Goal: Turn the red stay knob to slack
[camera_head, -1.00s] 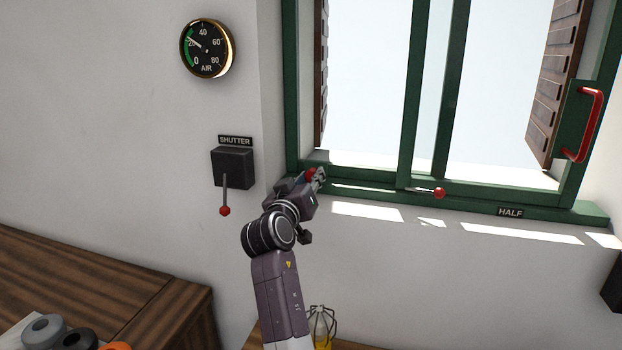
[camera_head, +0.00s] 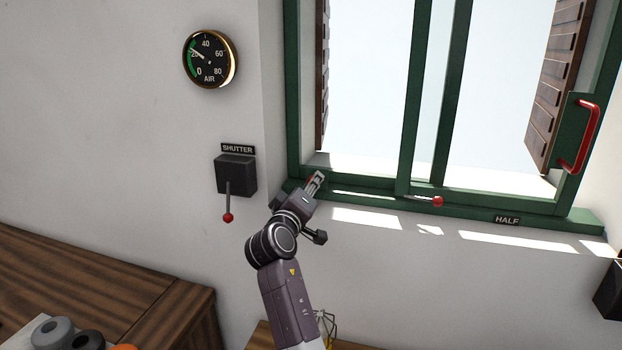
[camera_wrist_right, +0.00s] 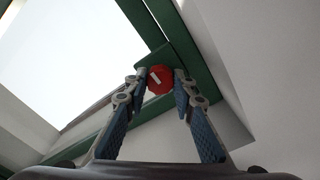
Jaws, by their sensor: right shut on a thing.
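The red stay knob (camera_wrist_right: 164,85) sits at the lower corner of the green window frame (camera_wrist_right: 188,62) in the right wrist view. It is round and has a short white mark on its face, slanted in this view. My right gripper (camera_wrist_right: 160,76) is shut on it, with one finger on each side. In the head view my right gripper (camera_head: 317,178) is at the window's lower left corner, and its fingers mostly hide the knob. My left gripper is not in view.
A red-balled lever (camera_head: 437,201) lies on the sill above a HALF label (camera_head: 507,219). A SHUTTER box (camera_head: 236,175) with a red-tipped lever and an AIR gauge (camera_head: 209,59) are on the wall at left. A red handle (camera_head: 586,137) is at right.

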